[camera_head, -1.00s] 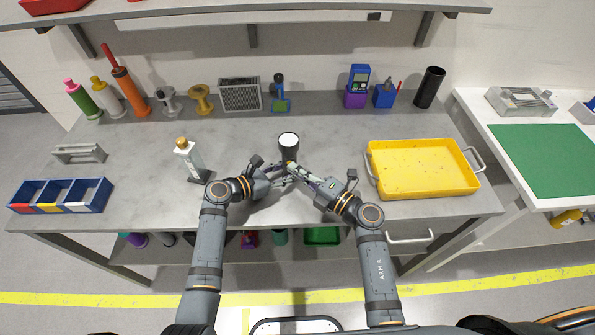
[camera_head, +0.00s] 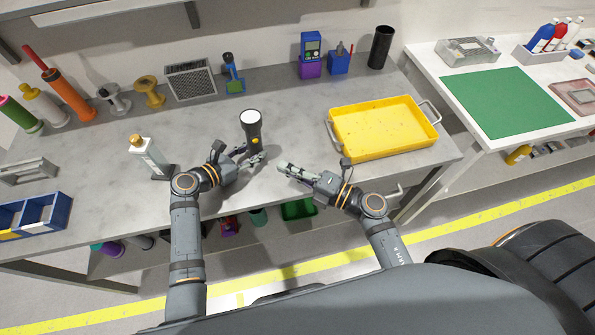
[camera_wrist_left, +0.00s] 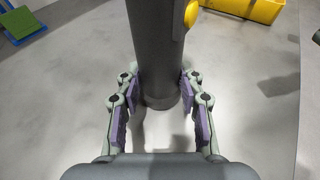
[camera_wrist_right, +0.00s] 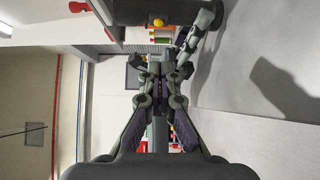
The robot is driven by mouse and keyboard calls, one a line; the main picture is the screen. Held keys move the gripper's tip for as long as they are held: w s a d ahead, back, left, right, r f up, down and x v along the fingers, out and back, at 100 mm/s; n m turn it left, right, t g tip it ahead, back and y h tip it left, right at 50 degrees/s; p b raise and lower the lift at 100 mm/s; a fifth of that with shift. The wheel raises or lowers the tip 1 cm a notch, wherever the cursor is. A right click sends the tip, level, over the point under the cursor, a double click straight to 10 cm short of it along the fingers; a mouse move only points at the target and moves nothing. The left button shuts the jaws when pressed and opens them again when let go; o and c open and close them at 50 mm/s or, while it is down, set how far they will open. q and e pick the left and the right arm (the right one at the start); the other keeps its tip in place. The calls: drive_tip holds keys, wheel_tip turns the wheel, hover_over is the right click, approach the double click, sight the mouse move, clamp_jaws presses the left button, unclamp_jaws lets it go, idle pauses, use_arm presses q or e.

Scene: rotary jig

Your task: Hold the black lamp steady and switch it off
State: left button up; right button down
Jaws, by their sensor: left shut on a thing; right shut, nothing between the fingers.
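The black lamp (camera_head: 251,126) stands upright on the grey workbench, with its round white face on top. Its side button (camera_wrist_left: 191,14) is yellow in the left wrist view, and the button also shows in the right wrist view (camera_wrist_right: 158,22). My left gripper (camera_head: 250,159) is shut around the lower part of the lamp's body (camera_wrist_left: 158,50), one finger on each side. My right gripper (camera_head: 282,166) is shut and empty, a short way right of the lamp and apart from it. I cannot tell whether the white face is glowing.
A yellow tray (camera_head: 334,139) lies to the right. A white bottle with a gold cap (camera_head: 146,152) stands left of my left arm. Blue bins (camera_head: 48,213) sit at the left front. Several tools and spools line the back. The bench between lamp and tray is clear.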

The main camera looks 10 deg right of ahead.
use_arm(q)
drive_tip(key=shift+r, duration=0.1)
use_arm(e)
drive_tip(key=shift+v, duration=1.45)
use_arm(q)
drive_tip(key=shift+w, duration=0.1)
drive_tip(key=o, duration=1)
drive_tip(key=shift+c, duration=0.2)
drive_tip(key=shift+a, duration=0.1)
